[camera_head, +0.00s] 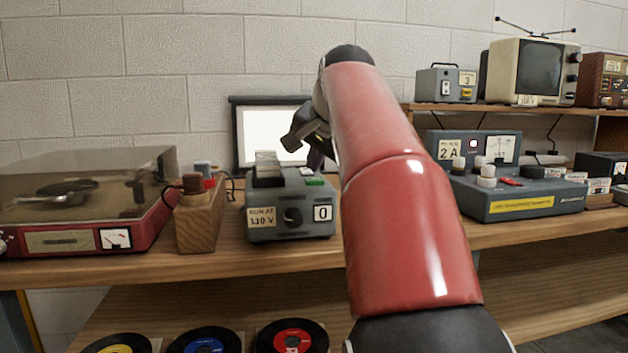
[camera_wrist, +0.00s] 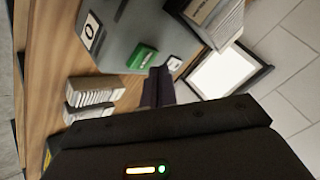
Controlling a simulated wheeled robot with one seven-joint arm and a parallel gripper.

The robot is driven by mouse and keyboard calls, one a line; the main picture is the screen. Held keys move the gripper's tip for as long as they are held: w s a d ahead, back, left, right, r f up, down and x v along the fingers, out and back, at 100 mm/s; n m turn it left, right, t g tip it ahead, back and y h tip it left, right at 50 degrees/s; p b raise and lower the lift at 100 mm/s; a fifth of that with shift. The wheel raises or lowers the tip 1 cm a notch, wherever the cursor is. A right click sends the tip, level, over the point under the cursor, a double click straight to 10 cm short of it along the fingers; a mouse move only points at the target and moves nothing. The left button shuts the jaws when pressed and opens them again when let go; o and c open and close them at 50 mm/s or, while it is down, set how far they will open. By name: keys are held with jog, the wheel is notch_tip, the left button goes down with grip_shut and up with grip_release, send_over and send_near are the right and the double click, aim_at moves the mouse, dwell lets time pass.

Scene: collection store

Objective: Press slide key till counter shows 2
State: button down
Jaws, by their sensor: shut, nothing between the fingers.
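The grey slide projector (camera_head: 262,222) stands on the wooden bench, left of my arm. Its counter (camera_head: 323,213) shows 0; it also shows in the wrist view (camera_wrist: 90,31). A green key (camera_head: 315,182) sits on its top right; in the wrist view the green key (camera_wrist: 142,55) lies just beyond my fingertips, with a small white label beside it. My gripper (camera_head: 317,160) is shut and empty, above and behind the key. In the wrist view the dark fingers (camera_wrist: 158,87) are together and appear apart from the key. My arm partly hides the gripper in the head view.
A small white screen (camera_head: 268,135) stands behind the projector. A wooden block with a brown plug (camera_head: 198,215) and a red turntable (camera_head: 90,238) are to the left. A grey power unit (camera_head: 520,203) is right of my arm. Records lie on the lower shelf.

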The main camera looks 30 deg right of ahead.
aim_at(315, 180)
jog(key=shift+f, duration=0.35)
jog(key=shift+f+b, duration=0.45)
dwell(0.5)
jog(key=shift+r, duration=0.1)
jog(key=shift+r+p, duration=0.75)
jog(key=shift+p, duration=0.2)
notch_tip(315, 180, up, 3)
jog(key=p, duration=0.3)
jog(key=shift+r, duration=1)
